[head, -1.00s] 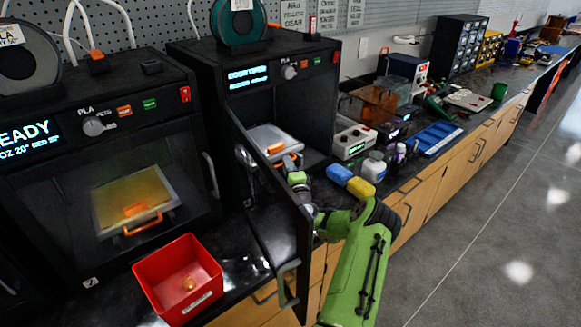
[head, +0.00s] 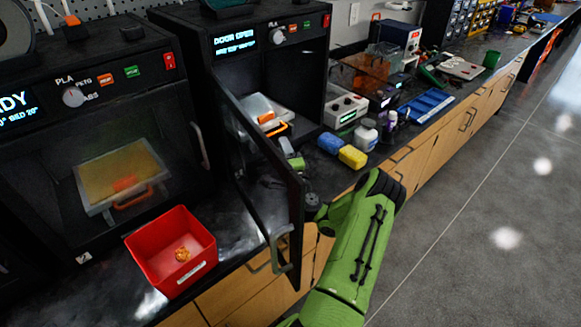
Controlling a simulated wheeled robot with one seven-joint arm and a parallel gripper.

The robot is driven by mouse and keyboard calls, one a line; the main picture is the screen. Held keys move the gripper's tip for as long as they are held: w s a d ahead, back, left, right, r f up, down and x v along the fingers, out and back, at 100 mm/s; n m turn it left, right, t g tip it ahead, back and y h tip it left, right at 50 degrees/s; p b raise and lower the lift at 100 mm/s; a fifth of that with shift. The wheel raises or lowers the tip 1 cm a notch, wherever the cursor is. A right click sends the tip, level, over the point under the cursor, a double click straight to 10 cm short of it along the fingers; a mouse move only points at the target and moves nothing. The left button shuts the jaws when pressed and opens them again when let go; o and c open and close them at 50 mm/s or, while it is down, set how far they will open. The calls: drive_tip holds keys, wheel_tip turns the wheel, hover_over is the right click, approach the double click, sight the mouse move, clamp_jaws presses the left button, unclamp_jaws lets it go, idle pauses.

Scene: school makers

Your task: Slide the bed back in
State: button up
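The right-hand printer (head: 238,72) has its tinted door (head: 262,185) swung open toward me, and its display reads door open. Its bed (head: 277,101), a light grey plate, sits in the lower chamber with an orange piece (head: 265,117) on it. An orange handle (head: 277,130) shows at the bed's front, partly behind the door's edge. I cannot tell how far out the bed stands. My green arm reaches in from the lower right. My gripper (head: 270,182) is mostly behind the door, dim through the glass, below and in front of the bed. Its fingers cannot be made out.
A red bin (head: 172,250) with a small orange piece stands on the counter at front left. The left printer (head: 110,150) is closed. The door's handle juts toward me.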

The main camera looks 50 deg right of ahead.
drive_tip(key=b+v, duration=0.1)
drive_tip(key=v, duration=0.6)
drive_tip(key=shift+s+a+f, duration=0.15)
drive_tip(key=shift+s+f, duration=0.05)
drive_tip(key=shift+s, duration=0.1)
drive_tip(key=shift+s+a, duration=0.35)
